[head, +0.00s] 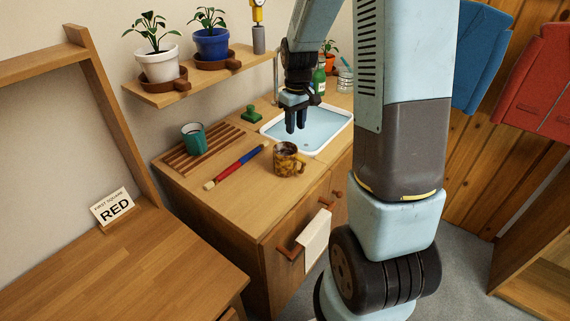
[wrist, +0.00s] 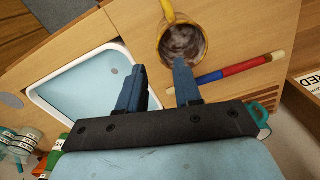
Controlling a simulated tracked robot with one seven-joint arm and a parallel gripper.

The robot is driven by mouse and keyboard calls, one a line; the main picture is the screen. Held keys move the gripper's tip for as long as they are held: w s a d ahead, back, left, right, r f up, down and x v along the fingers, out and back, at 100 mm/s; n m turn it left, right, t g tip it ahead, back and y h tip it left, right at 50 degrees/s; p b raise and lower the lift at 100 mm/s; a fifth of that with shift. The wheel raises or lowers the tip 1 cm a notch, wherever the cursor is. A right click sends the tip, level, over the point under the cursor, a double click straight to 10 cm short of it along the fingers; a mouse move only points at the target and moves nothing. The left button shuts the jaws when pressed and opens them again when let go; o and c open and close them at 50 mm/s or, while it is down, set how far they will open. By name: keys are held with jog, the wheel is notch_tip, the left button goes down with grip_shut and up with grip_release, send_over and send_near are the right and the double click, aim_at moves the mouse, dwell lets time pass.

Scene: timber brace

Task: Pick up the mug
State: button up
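A brown and yellow mottled mug (head: 287,160) stands upright on the wooden counter, left of the sink's near end, with its handle toward the right. In the wrist view the same mug (wrist: 184,45) shows from above, with a greyish, mottled inside and a yellow handle at the top. A teal mug (head: 194,138) stands on a slatted wooden rack. My gripper (head: 295,126) is above the sink, pointing down, apart from the mottled mug. Its two fingers (wrist: 158,80) are apart with nothing between them. One fingertip overlaps the mottled mug's edge in the wrist view.
A white-rimmed sink basin (head: 325,140) is behind and right of the mottled mug. A red and blue stick (head: 236,167) lies left of it. A green object (head: 251,114) and a green bottle (head: 319,80) stand toward the back. A cloth (head: 314,241) hangs at the cabinet front.

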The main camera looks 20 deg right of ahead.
aim_at(294, 158)
notch_tip(294, 158, down, 14)
jog(key=shift+w, duration=0.1)
dwell(0.7)
grip_shut()
dwell(0.4)
